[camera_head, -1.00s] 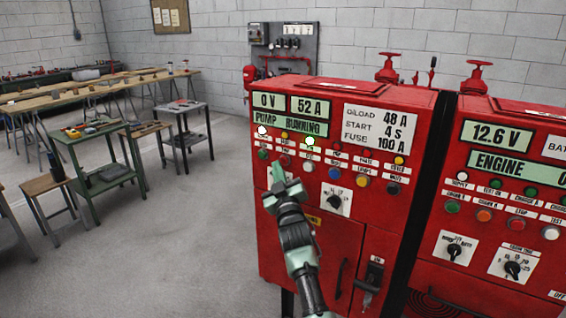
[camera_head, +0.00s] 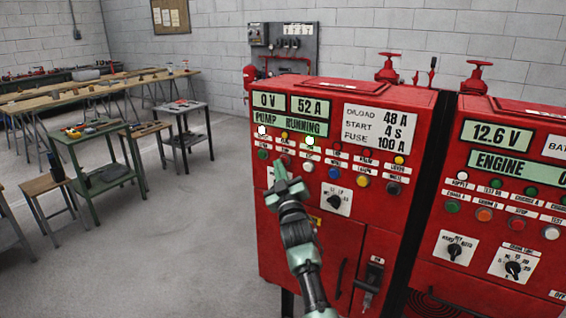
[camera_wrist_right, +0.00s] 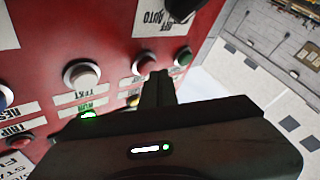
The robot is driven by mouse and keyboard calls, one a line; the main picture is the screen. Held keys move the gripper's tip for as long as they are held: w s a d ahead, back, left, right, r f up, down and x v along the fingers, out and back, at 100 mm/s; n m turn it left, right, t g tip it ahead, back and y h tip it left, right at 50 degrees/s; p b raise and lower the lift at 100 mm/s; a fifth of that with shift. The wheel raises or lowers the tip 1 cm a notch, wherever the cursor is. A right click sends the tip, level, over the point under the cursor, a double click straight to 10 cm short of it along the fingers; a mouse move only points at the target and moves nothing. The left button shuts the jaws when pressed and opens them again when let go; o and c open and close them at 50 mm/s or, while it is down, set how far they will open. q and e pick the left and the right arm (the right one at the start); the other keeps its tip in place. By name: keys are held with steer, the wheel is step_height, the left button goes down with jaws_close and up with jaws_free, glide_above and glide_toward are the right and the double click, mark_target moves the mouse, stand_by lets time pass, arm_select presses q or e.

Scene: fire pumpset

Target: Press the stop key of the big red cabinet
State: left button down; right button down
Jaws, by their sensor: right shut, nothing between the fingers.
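The big red cabinet (camera_head: 345,240) stands in the middle of the head view, its display reading PUMP RUNNING. Its front panel has rows of lamps and buttons. A red button (camera_head: 286,160) in the lower row, between a green and a white one, looks like the stop key; its label is too small to read surely. My right gripper (camera_head: 280,166) is shut and empty, with its tips at this button and partly covering it. In the right wrist view the panel appears upside down, and the red button (camera_wrist_right: 145,63) is just beyond the fingertips (camera_wrist_right: 158,77). Contact cannot be told.
A green button (camera_wrist_right: 183,56) and a white button (camera_wrist_right: 82,74) flank the red one closely. A black selector knob (camera_head: 334,201) sits below. A second red cabinet (camera_head: 480,270) stands at the right. Workbenches (camera_head: 90,90) are far left, with open floor between.

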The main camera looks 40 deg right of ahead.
steer(key=shift+w+d, duration=0.15)
steer(key=shift+d, duration=0.2)
stand_by(0.6)
steer(key=shift+a, duration=0.1)
steer(key=shift+s+a, duration=0.35)
steer(key=shift+a, duration=0.3)
steer(key=a, duration=0.1)
steer(key=s+a, duration=0.1)
steer(key=a, duration=0.1)
steer(key=s+a+p, duration=0.1)
steer(key=shift+a, duration=0.3)
steer(key=shift+w+f, duration=0.1)
stand_by(0.8)
